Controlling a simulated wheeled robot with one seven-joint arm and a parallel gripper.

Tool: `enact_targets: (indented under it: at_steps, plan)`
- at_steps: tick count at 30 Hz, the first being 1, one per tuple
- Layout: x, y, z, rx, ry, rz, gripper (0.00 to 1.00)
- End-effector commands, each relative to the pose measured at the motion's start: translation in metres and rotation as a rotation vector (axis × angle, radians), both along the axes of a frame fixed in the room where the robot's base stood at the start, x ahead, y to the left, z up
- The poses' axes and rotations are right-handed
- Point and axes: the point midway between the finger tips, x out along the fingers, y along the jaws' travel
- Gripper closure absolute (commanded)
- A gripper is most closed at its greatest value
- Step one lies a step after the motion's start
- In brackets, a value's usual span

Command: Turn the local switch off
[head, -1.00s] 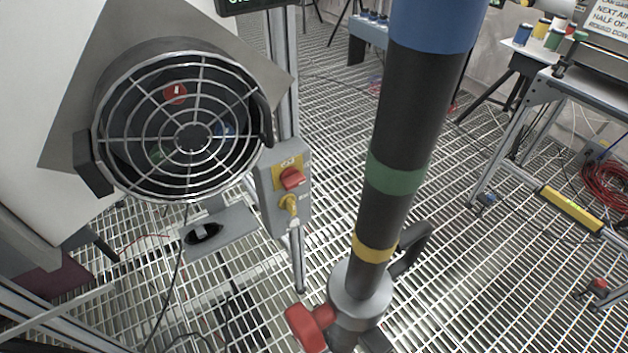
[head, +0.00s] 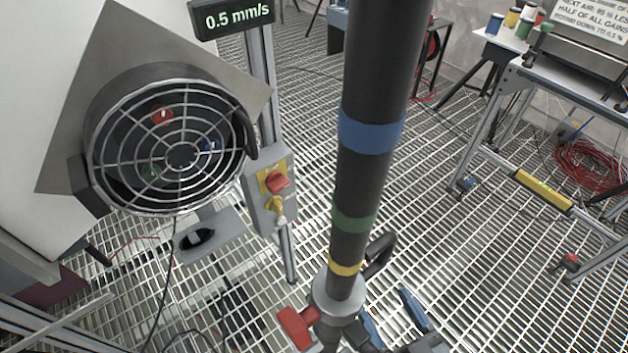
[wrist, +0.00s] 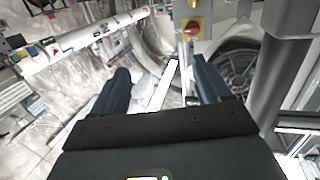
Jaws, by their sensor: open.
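A grey switch box (head: 254,200) is fixed to an upright metal post, right of the round fan. It carries a red rotary knob (head: 277,183) on a yellow plate, with a yellow part (head: 276,207) below it. The knob's setting marks are too small to read. The wrist view shows the red knob (wrist: 192,28) near the top, beyond my gripper, with the scene upside down. My gripper (wrist: 163,85) is open, its two dark blue fingers wide apart and touching nothing visible. In the head view, my gripper (head: 393,318) is low, right of the box and apart from it.
A dark pole (head: 355,180) with blue, green and yellow bands and a red handle (head: 296,328) stands right of the box. A caged fan (head: 183,155) is at left, below a display (head: 232,18) reading 0.5 mm/s. A bench (head: 545,85) is at right. Grating covers the floor.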

Motion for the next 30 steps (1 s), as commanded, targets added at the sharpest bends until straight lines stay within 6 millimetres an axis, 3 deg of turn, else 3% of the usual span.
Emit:
enact_targets:
  at_steps: [1,3,12,18,30]
  plan:
    - [0.023,0.012,0.004,0.004,-0.015,0.029,0.23]
    - [0.05,0.027,0.003,0.009,-0.026,0.064,0.23]
    - [0.154,0.101,0.018,0.027,-0.052,0.213,0.23]
    - [0.187,0.129,0.027,0.033,-0.052,0.264,0.23]
    - [0.225,0.157,0.027,0.035,-0.053,0.274,0.23]
